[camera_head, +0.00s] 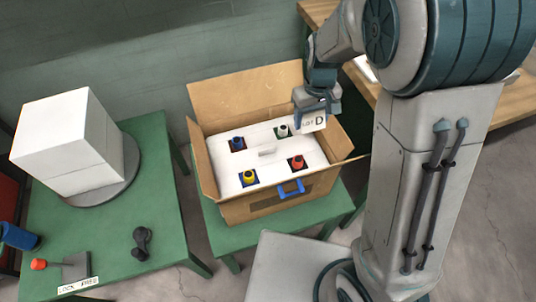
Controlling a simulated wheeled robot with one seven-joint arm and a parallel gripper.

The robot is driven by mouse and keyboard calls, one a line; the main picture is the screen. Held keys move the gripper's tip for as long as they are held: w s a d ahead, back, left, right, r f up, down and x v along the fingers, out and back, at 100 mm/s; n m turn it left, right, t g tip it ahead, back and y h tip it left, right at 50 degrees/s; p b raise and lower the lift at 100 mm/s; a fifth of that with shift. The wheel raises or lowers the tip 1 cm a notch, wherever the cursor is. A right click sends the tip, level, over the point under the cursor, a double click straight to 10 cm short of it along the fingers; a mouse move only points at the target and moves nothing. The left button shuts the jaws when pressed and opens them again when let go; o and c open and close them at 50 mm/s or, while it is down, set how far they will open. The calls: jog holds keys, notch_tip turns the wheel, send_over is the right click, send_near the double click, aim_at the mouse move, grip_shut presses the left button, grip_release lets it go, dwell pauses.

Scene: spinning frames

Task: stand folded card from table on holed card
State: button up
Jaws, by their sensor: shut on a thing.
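The folded card (314,124), white and lettered "LOT D", is in my gripper (311,112), which is shut on it. My gripper holds it at the back right part of the open box, over or near the holed card (270,172).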

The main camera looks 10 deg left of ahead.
notch_tip(320, 180, down, 3)
jog(key=shift+r+b, duration=0.1)
jog(key=shift+b, duration=0.3)
send_over(274, 172)
notch_tip(274, 172, down, 7)
jog(key=shift+d+f+b, duration=0.1)
jog(key=shift+b, duration=0.25)
jog(key=shift+f+b, duration=0.55)
jog(key=shift+f, duration=1.4)
jog(key=shift+f, duration=0.2)
jog(key=o, duration=0.9)
jog(key=shift+r, duration=0.1)
